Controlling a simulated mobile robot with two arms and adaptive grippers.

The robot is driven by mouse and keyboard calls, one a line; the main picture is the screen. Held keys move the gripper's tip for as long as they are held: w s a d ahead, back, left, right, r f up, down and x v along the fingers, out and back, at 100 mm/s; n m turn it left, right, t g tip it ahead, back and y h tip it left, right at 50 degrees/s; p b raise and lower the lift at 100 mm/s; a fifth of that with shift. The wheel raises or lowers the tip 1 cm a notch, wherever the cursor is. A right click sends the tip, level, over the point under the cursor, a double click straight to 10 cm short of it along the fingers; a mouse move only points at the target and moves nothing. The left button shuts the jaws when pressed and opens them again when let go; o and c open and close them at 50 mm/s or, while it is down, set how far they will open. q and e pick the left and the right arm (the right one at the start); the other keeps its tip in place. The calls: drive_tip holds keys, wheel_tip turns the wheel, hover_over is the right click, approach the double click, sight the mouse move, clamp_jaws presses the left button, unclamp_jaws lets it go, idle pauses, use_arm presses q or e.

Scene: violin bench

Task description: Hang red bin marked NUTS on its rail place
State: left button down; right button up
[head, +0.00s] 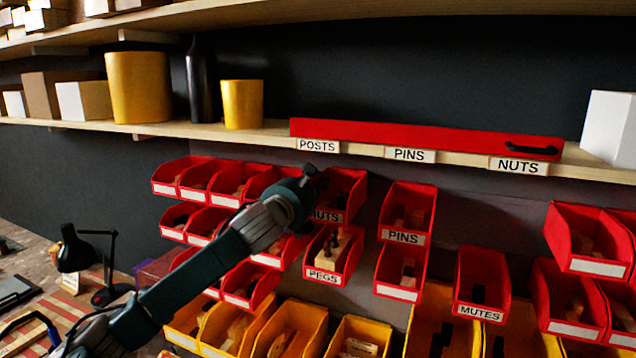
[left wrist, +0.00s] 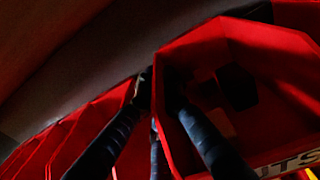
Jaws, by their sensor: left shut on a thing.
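The red bin marked NUTS (head: 345,190) is in the upper row of red bins, below the POSTS label (head: 317,146). My left gripper (head: 312,182) is shut on its left wall and hides part of its label. In the left wrist view the fingers (left wrist: 160,120) straddle the wall of the bin (left wrist: 265,50), and dark contents and part of its label show. I cannot tell whether the bin still touches the wall. Below the shelf's NUTS label (head: 518,166) is a bare stretch of wall (head: 490,215), above the MUTES bin (head: 482,280). My right gripper is not in view.
The PINS bin (head: 407,212) hangs between the NUTS bin and the bare stretch. The PEGS bin (head: 332,255) is just below the NUTS bin. More red bins (head: 585,240) hang at the right. A long red piece (head: 425,137) lies on the shelf above.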

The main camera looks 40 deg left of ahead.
sight(312, 186)
use_arm(q)
drive_tip(key=shift+s+d, duration=0.1)
drive_tip(key=shift+s, duration=0.4)
idle(0.3)
drive_tip(key=shift+b+v, duration=0.3)
drive_tip(key=shift+v, duration=0.7)
idle(0.4)
drive_tip(key=shift+s, duration=0.1)
